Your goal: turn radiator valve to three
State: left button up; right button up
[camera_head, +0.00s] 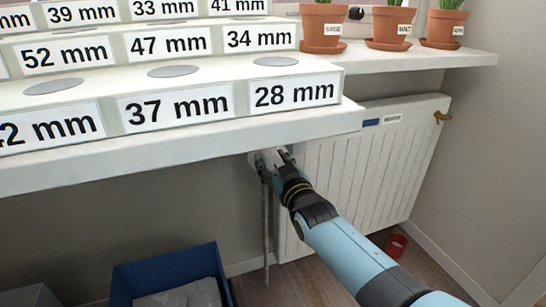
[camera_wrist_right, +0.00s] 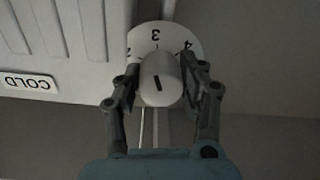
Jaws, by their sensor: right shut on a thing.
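The white radiator valve (camera_head: 259,160) sits at the left end of the white radiator (camera_head: 365,165), under the shelf edge. In the right wrist view, the valve's round knob (camera_wrist_right: 160,80) has a short dark mark on its end. Behind it a white dial (camera_wrist_right: 170,33) shows a 3 near the middle, a 4 to the right and part of another digit to the left. The dark mark lies roughly in line with the 3. My right gripper (camera_head: 277,160) is shut on the knob, one finger on each side (camera_wrist_right: 160,88). My left gripper is out of view.
A white shelf (camera_head: 200,150) with size-labelled blocks overhangs the valve. Potted plants (camera_head: 322,28) stand on the sill. A blue bin (camera_head: 170,272) is on the floor at lower left. A red cup-like object (camera_head: 396,244) lies below the radiator. A COLD label (camera_wrist_right: 28,82) shows on the radiator.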

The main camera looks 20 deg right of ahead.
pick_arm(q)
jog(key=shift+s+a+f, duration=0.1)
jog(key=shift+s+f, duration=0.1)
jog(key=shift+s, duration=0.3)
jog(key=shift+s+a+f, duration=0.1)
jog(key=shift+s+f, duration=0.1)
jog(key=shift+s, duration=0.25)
pick_arm(e)
jog(key=shift+s+f+m, duration=0.1)
jog(key=shift+f+m, duration=0.1)
jog(key=shift+m, duration=0.5)
pick_arm(q)
jog(key=shift+p, duration=0.3)
pick_arm(e)
jog(key=o, duration=1.2)
jog(key=shift+r, duration=0.1)
jog(key=shift+c, duration=0.2)
jog(key=s, duration=1.2)
jog(key=shift+d, duration=0.35)
